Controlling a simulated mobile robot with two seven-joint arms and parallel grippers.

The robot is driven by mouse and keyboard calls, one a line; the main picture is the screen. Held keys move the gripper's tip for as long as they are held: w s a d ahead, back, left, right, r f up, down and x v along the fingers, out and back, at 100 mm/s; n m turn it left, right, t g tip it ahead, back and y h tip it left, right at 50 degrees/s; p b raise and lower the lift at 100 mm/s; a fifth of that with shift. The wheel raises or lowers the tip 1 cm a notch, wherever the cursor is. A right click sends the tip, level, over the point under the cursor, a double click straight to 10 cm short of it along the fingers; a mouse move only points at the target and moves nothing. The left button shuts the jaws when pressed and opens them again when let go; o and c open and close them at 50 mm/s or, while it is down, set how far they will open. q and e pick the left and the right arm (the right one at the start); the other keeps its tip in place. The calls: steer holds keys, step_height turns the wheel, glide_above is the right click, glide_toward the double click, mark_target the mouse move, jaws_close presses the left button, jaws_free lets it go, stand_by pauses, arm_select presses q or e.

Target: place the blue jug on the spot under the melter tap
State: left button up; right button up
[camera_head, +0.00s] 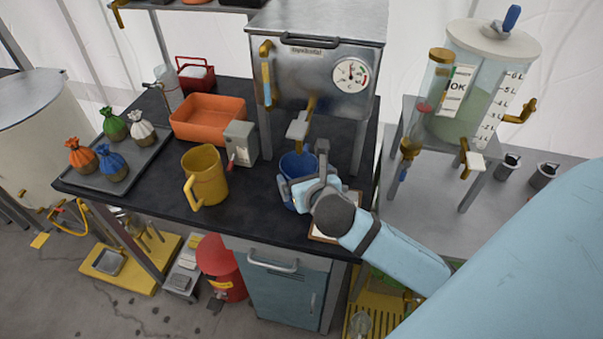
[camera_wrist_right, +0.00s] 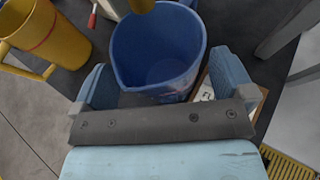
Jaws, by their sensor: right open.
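The blue jug (camera_head: 298,166) stands on the black worktop, below the tap (camera_head: 299,124) of the steel melter (camera_head: 316,72). In the right wrist view the jug (camera_wrist_right: 155,50) is upright, and I see into its open top; a brass tap end (camera_wrist_right: 141,5) shows at its far rim. My right gripper (camera_head: 304,180) is at the jug's near side, with its blue fingers (camera_wrist_right: 165,85) spread at either side of the jug's lower part. The fingers are open; I cannot tell whether either touches it. The spot under the tap is hidden by the jug and gripper. My left gripper is out of view.
A yellow jug (camera_head: 207,178) and a grey box with a red lever (camera_head: 240,143) stand left of the blue jug. An orange tray (camera_head: 208,118) and a tray of small sacks (camera_head: 112,160) are further left. A clear tank (camera_head: 475,85) stands at the right.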

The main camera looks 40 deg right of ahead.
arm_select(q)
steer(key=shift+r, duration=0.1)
arm_select(e)
steer(key=v, duration=0.9)
steer(key=shift+s, duration=0.3)
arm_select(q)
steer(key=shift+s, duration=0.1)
arm_select(e)
steer(key=shift+a, duration=0.1)
